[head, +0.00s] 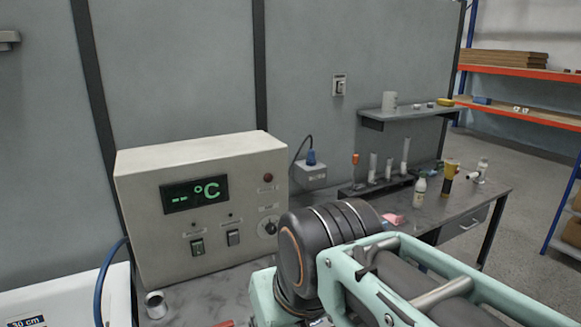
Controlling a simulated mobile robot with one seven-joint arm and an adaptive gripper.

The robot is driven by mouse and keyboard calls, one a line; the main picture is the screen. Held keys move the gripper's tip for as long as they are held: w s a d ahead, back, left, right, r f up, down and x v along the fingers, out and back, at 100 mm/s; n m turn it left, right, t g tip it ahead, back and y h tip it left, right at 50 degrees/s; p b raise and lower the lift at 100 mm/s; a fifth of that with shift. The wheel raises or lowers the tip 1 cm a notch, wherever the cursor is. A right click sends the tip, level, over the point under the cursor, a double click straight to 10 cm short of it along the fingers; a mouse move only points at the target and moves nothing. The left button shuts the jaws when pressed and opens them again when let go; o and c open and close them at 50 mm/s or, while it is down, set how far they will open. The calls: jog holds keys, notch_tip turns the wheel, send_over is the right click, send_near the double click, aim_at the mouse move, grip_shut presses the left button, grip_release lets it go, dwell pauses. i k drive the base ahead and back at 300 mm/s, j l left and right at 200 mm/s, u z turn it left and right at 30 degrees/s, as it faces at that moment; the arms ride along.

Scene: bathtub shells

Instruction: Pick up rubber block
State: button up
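No thing in the head view can be made out for certain as the rubber block. A small pink block-like piece (393,219) lies on the grey bench (452,208), just behind my arm. It is too small to tell whether it is rubber. A sliver of something red (222,324) shows at the bottom edge, mostly cut off. My arm fills the lower right of the view. My gripper is not in view, so its place relative to these things cannot be told.
A control box (205,205) with a green display stands at left. A metal cup (155,304) sits in front of it. A white tub edge (66,302) is at lower left. A white bottle (420,191) and a yellow-topped container (449,177) stand on the bench.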

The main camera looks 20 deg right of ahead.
aim_at(412, 172)
jog(key=z, duration=1.55)
jog(key=u, duration=2.9)
jog(key=z, duration=2.75)
